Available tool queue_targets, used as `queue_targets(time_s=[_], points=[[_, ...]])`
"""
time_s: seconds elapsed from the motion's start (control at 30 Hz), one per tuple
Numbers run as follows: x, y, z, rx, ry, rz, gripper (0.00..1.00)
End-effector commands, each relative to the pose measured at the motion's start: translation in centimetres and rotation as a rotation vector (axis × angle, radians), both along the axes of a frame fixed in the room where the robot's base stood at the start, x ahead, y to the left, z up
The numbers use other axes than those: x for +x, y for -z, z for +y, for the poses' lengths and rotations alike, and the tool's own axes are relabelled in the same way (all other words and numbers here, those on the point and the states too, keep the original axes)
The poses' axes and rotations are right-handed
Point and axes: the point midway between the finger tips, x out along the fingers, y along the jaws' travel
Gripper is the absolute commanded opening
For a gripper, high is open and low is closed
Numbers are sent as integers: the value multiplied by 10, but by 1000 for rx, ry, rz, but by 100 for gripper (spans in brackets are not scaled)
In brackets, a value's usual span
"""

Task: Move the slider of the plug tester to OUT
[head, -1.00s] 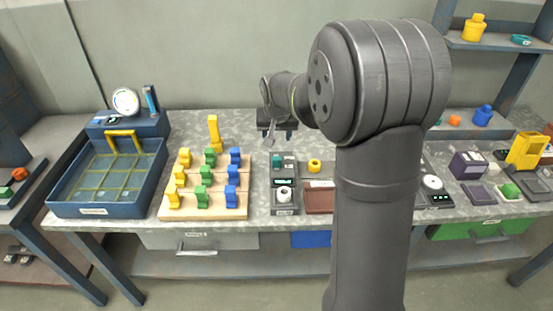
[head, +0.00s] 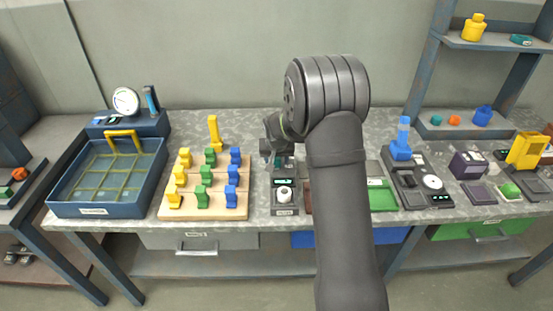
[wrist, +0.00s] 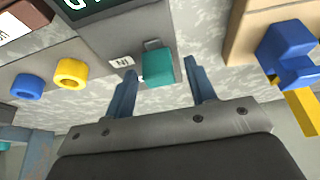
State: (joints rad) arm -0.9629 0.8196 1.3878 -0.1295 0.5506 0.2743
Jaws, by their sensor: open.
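The plug tester (head: 284,210) is a dark grey box on the bench with a small screen and a white round piece on top. Its teal slider block (wrist: 158,66) shows in the wrist view beside a small white label (wrist: 122,62) that seems to read IN upside down. My gripper (wrist: 161,76) is open, with one blue-grey finger on each side of the slider; I cannot tell whether either finger touches it. In the head view my gripper (head: 278,156) is at the tester's far end and largely covers the slider.
A board with yellow, green and blue pieces (head: 204,212) stands close to the tester's left. A blue ring (wrist: 28,86) and a yellow ring (wrist: 71,73) lie on the other side in the wrist view. A blue basin (head: 95,211) is at the far left.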

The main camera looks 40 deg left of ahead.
Motion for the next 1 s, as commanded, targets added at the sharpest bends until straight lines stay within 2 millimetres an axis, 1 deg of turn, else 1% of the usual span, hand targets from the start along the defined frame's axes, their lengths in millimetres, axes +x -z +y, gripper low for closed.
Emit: queue_targets(time_s=[0.1, 0.33, 0.37, 0.4, 0.47, 0.5, 0.57, 0.6, 0.77, 0.87, 1.0], points=[[1, 3, 1, 0, 0, 0, 51], [1, 3, 1, 1, 0, -1, 51], [1, 3, 1, 0, 0, 0, 47], [1, 3, 1, 0, 0, 0, 39], [1, 3, 1, 0, 0, 0, 27], [1, 3, 1, 0, 0, 0, 20], [1, 3, 1, 0, 0, 0, 8], [1, 3, 1, 0, 0, 0, 0], [2, 3, 2, 0, 0, 0, 0], [9, 4, 9, 1, 1, 0, 0], [23, 4, 24, 1, 2, 0, 0]])
